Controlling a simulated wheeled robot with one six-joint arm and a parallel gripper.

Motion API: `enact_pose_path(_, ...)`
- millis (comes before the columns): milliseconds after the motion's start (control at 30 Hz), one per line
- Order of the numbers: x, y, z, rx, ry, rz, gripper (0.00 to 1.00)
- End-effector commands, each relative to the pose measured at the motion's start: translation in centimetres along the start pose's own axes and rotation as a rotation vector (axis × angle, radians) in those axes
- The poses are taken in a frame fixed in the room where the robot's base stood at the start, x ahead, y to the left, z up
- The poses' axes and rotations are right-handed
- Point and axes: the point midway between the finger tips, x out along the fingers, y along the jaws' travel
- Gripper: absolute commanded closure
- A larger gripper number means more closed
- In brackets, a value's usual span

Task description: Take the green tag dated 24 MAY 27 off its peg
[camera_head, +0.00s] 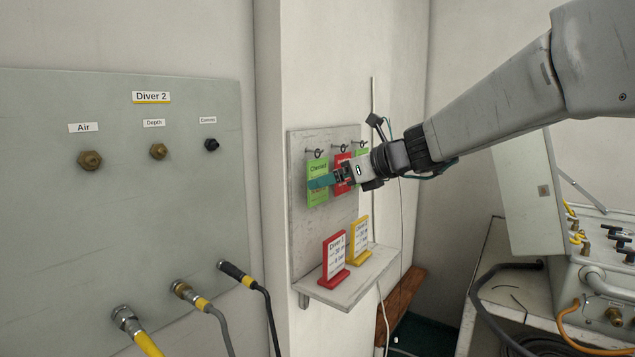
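A board (298,220) on the wall pillar carries a row of tags on pegs. The left green tag (317,196) hangs from its peg by a dark ring. A red tag (339,160) hangs in the middle, partly behind my gripper. Another green tag (361,153) hangs at the right, mostly hidden by my arm. The dates are too small to read. My gripper (321,182) reaches in from the right. Its teal fingertip area crosses the lower half of the left green tag. I cannot tell whether the fingers touch or hold it, or how far apart they are.
Below the tags, a small shelf (352,291) holds a red sign (334,258) and a yellow sign (359,240). The Diver 2 panel (50,210) with fittings and hoses stands at left. An open equipment case (600,275) stands at right. A thin cable hangs beside the board.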

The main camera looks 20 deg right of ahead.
Motion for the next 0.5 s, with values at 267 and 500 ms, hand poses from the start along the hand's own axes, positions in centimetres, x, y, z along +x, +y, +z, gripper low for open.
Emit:
enact_pose_path(267,3.3,-0.1,0.6,-0.002,0.002,0.005,0.04)
enact_pose_path(500,5.0,-0.1,0.6,-0.002,0.001,0.001,0.04)
